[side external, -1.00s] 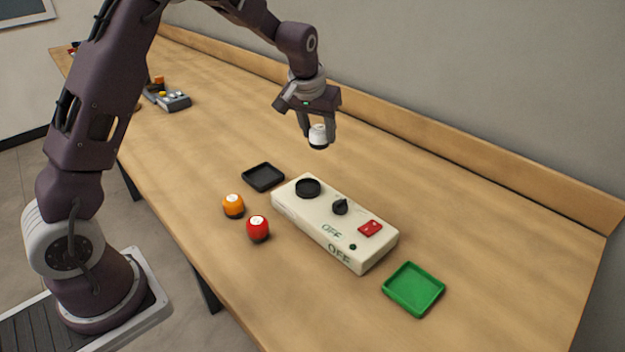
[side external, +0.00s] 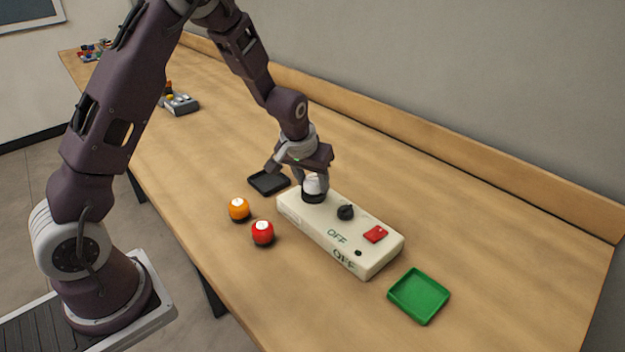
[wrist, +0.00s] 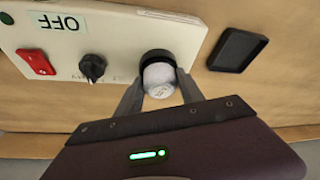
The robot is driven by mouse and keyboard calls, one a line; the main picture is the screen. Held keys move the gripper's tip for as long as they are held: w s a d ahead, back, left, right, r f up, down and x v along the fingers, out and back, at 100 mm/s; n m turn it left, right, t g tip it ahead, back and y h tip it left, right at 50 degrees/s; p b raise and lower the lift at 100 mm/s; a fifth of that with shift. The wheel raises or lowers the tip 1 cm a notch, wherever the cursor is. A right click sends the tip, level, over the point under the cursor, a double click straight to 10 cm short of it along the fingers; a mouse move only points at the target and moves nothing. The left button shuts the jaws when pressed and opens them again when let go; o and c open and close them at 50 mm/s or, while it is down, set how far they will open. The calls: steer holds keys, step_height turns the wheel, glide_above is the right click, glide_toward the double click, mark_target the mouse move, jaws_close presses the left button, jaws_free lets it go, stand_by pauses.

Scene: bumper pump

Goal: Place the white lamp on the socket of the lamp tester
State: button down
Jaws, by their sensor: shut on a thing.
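The white lamp (side external: 315,184) is between the fingers of my gripper (side external: 312,188), which is shut on it. The lamp is at the round black socket (side external: 313,197) on the left end of the cream lamp tester (side external: 340,236). In the wrist view the lamp (wrist: 159,80) overlaps the black socket (wrist: 157,56), with my gripper's fingers (wrist: 158,88) on either side. I cannot tell whether the lamp is fully seated or just above the socket.
An orange lamp (side external: 239,209) and a red lamp (side external: 263,233) stand left of the tester. A black tray (side external: 268,183) lies near its socket end, and a green tray (side external: 419,296) beyond the other end. A grey device (side external: 181,104) sits farther back.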

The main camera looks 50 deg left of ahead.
steer(key=shift+f, duration=0.15)
steer(key=c, duration=0.7)
jaws_free()
steer(key=shift+s+f, duration=0.1)
steer(key=shift+a, duration=0.1)
steer(key=shift+r, duration=0.25)
steer(key=v, duration=1.2)
steer(key=s+d+r+m+t+h, duration=0.1)
steer(key=s+d+r, duration=0.2)
steer(key=s+r, duration=0.35)
steer(key=s+d+r+m+h, duration=0.1)
steer(key=s+d+r, duration=0.2)
steer(key=s, duration=0.9)
steer(key=s+m, duration=0.1)
steer(key=s, duration=0.3)
steer(key=s+d+m, duration=0.1)
steer(key=s, duration=0.2)
steer(key=shift+s+d+f, duration=0.15)
steer(key=shift+s+f, duration=0.05)
steer(key=shift+f, duration=0.05)
